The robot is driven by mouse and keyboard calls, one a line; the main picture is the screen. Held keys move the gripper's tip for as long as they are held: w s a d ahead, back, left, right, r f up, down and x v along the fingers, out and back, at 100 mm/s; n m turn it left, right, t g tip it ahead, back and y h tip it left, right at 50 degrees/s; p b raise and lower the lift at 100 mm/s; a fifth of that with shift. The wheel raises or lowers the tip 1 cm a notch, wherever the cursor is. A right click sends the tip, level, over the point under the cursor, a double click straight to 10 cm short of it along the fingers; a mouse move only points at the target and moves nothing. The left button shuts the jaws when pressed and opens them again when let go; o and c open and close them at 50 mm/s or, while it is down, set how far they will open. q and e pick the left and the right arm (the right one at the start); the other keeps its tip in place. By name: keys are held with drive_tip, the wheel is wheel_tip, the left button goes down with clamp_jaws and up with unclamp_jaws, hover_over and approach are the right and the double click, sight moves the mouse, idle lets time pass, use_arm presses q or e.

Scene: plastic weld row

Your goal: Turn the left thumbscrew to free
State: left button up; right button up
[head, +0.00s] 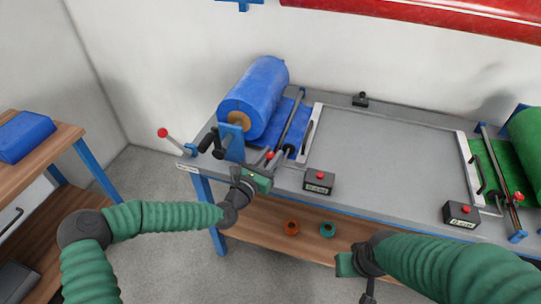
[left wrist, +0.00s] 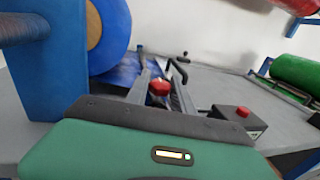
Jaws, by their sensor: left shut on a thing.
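A red knob (head: 269,156), which looks like the left thumbscrew, stands at the front end of the rail beside the blue roll. My left gripper (head: 262,172) is right at this knob, coming from the front edge of the bench, and is shut on it. In the left wrist view the red knob (left wrist: 159,88) shows just beyond the dark edge of my green gripper body (left wrist: 150,150). The fingertips and their contact are hidden there. My right gripper (head: 367,290) hangs low in front of the bench, its jaws unclear.
A blue film roll (head: 255,95) on a blue bracket (head: 232,143) stands close left of my left gripper. A black box with a red button (head: 319,181) is just right. A red-ball lever (head: 163,132) juts out left. The grey bench top (head: 385,150) is clear in the middle.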

use_arm(q)
clamp_jaws()
